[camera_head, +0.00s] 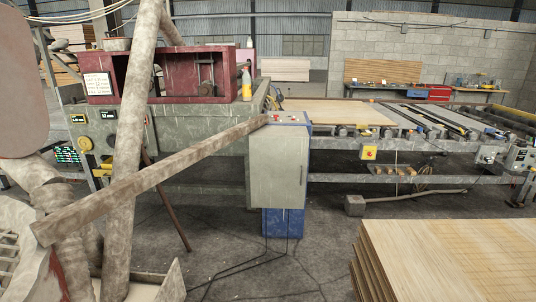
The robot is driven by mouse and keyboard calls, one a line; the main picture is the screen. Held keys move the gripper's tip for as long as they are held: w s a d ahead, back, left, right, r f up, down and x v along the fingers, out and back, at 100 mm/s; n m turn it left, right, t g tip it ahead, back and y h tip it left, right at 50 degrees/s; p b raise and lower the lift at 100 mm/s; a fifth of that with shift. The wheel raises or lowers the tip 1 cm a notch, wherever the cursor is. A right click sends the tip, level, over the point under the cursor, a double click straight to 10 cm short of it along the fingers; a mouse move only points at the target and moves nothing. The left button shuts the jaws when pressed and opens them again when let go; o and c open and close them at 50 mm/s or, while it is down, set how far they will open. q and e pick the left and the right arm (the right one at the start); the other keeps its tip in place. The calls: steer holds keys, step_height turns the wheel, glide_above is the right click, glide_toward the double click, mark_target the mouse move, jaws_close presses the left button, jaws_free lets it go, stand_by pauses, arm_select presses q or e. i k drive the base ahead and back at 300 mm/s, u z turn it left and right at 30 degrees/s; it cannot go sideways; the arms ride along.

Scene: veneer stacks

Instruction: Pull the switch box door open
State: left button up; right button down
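The switch box is a grey upright cabinet (273,165) near the middle of the head view, on a blue base (283,222). Its front door looks shut. A small dark handle (302,176) shows near the door's right edge. Red buttons and other small controls (287,117) sit on its top. Neither of my grippers is in view, so I cannot see whether they are open or shut.
A long grey-brown beam (150,178) slants from lower left up to the box's top. A veneer stack (450,255) stands at lower right. A roller conveyor (430,120) lies behind, right of the box. Cables cross the otherwise clear floor (300,255) before the box.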

mark_target(278, 165)
steer(key=u, duration=0.15)
steer(key=i, duration=2.5)
steer(key=z, duration=0.9)
steer(key=i, duration=0.45)
steer(key=z, duration=0.45)
